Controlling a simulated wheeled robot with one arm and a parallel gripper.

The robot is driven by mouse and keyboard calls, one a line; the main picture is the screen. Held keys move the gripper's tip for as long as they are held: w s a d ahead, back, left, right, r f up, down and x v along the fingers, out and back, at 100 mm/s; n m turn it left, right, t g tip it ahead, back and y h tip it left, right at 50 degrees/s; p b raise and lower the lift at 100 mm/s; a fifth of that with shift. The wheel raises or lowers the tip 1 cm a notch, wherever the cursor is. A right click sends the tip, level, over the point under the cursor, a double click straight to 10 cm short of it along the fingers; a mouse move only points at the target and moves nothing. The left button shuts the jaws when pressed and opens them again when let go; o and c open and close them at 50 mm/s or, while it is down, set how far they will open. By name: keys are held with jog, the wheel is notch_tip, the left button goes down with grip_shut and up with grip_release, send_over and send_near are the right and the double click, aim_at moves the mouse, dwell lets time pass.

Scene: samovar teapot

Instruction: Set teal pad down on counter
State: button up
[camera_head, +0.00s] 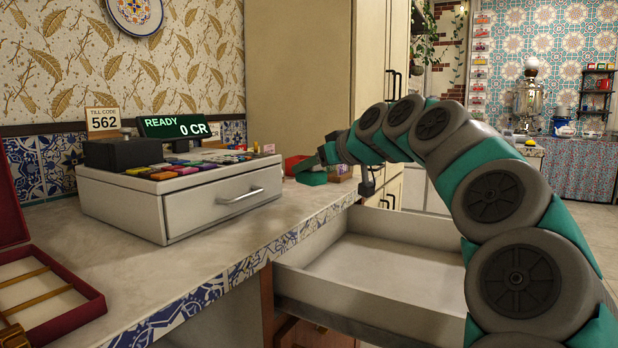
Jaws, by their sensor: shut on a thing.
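The teal pad (311,178) is a small, flat green-teal block at the far end of the counter (290,215), to the right of the cash register. My gripper (319,160) is at the end of my arm, which reaches in from the right, and it is shut on the teal pad. The pad is very low over the counter top; I cannot tell whether it touches it. The fingertips are small and partly hidden in this view.
The cash register (178,205) stands on the counter at left. An open, empty drawer (385,268) juts out below my arm. A small red item (293,163) and a small box (340,172) are close to the pad. An open red case (60,290) lies front left.

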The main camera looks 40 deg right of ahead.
jog(key=w+d, duration=0.2)
jog(key=w, duration=0.1)
jog(key=w+d, duration=0.3)
jog(key=w+d+f+p, duration=0.1)
jog(key=w+d, duration=0.1)
jog(key=w, duration=0.1)
jog(key=shift+w+d, duration=0.25)
jog(key=shift+d, duration=0.1)
jog(key=shift+f, duration=1.85)
jog(key=shift+f, duration=0.1)
jog(key=o, duration=1.3)
jog(key=shift+o, duration=0.2)
jog(key=shift+r, duration=0.25)
jog(key=v, duration=1.2)
jog(key=shift+b, duration=0.4)
jog(key=shift+f, duration=0.1)
